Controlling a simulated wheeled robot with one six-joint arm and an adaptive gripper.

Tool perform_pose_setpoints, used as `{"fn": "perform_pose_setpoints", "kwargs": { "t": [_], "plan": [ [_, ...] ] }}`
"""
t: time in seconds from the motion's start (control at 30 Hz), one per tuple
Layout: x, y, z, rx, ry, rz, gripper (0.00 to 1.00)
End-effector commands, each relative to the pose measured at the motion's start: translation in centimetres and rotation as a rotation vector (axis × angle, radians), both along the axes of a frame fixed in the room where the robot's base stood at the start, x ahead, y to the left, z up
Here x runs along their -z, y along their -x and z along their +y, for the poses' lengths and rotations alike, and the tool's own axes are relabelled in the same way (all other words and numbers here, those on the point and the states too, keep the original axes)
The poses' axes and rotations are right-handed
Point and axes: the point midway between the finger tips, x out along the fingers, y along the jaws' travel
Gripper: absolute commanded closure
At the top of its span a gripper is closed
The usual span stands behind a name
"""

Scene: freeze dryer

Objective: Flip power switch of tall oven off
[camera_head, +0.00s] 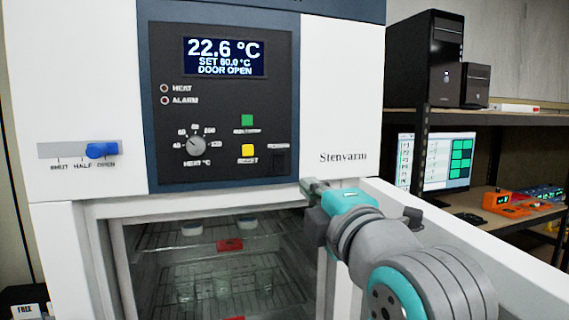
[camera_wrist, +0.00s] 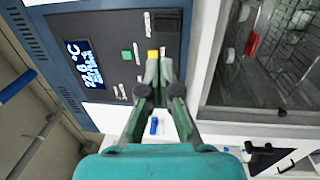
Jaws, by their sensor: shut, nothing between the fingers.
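The tall white oven (camera_head: 340,90) has a dark control panel (camera_head: 215,125) with a lit display (camera_head: 224,57) reading 22.6 °C, SET 60.0 °C, DOOR OPEN. The black power switch (camera_head: 278,162) is at the panel's lower right, beside a yellow button (camera_head: 248,150). In the wrist view, turned sideways, the switch (camera_wrist: 167,24) shows above the yellow button. My gripper (camera_head: 308,185) is shut and empty, right of and below the switch in the head view. In the wrist view its fingertips (camera_wrist: 158,72) overlap the area beside the yellow button; contact cannot be told. The switch's position is unclear.
The oven door (camera_head: 470,235) stands open on the right, close to my arm. The open chamber shows wire racks (camera_head: 210,275) with glassware and a red item (camera_head: 230,244). A dial (camera_head: 196,145), green button (camera_head: 247,120) and blue slider (camera_head: 102,150) are on the front.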

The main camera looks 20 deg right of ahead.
Motion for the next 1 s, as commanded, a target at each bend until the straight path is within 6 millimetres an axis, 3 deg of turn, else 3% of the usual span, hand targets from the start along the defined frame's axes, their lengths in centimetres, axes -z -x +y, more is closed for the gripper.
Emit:
{"fn": "perform_pose_setpoints", "kwargs": {
  "t": [0.23, 0.73, 1.0],
  "plan": [
    [-0.2, -2.3, 0.0, 0.0, -0.001, 0.002, 1.0],
    [-1.3, -11.2, 0.0, 0.0, -0.001, 0.002, 1.0],
    [-1.6, -13.6, 0.0, -0.001, -0.001, -0.001, 1.0]
  ]
}}
